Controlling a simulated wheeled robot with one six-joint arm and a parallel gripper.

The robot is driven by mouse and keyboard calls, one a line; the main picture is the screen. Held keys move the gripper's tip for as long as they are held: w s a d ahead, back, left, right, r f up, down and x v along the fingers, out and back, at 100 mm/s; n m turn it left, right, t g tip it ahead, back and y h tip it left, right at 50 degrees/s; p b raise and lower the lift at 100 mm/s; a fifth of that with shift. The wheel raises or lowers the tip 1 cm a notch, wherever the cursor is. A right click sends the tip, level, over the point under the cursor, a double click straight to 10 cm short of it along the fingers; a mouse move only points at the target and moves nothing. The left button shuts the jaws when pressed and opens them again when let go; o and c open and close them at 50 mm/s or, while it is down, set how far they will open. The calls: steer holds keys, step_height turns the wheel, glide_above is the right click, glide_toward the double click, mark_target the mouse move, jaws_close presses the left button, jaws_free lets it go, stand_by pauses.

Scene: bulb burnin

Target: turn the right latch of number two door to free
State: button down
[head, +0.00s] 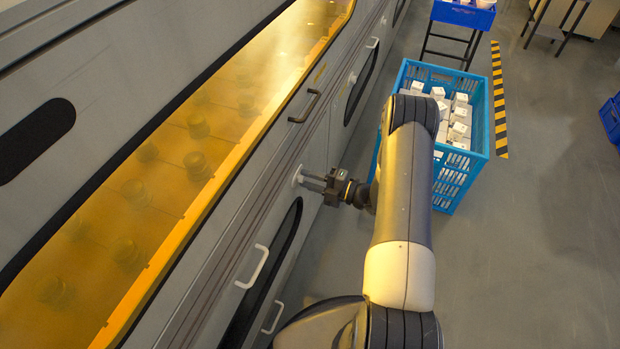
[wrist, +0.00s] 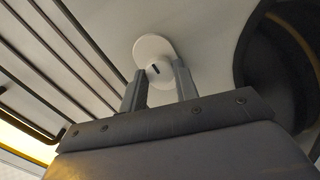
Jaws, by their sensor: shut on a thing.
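A white round latch (head: 296,175) sits on the grey side panel of the machine in the head view. In the wrist view the latch (wrist: 152,45) shows as a pale disc with a knob bearing a short dark mark. My gripper (head: 306,180) reaches the panel from the right and is shut on the latch. In the wrist view its two fingers (wrist: 160,82) stand on either side of the knob; their tips partly hide it. No door number is legible, and I cannot read which latch position the dark mark stands for.
A door with a dark window (head: 268,275) and white handles (head: 253,267) lies below the latch. A dark bar handle (head: 305,106) is above it. A blue crate (head: 462,185) of white boxes stands right, beyond my arm.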

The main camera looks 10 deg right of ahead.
stand_by(0.4)
steer(key=c, duration=1.1)
jaws_free()
steer(key=p+v, duration=0.1)
steer(key=v, duration=1)
steer(key=shift+a, duration=0.1)
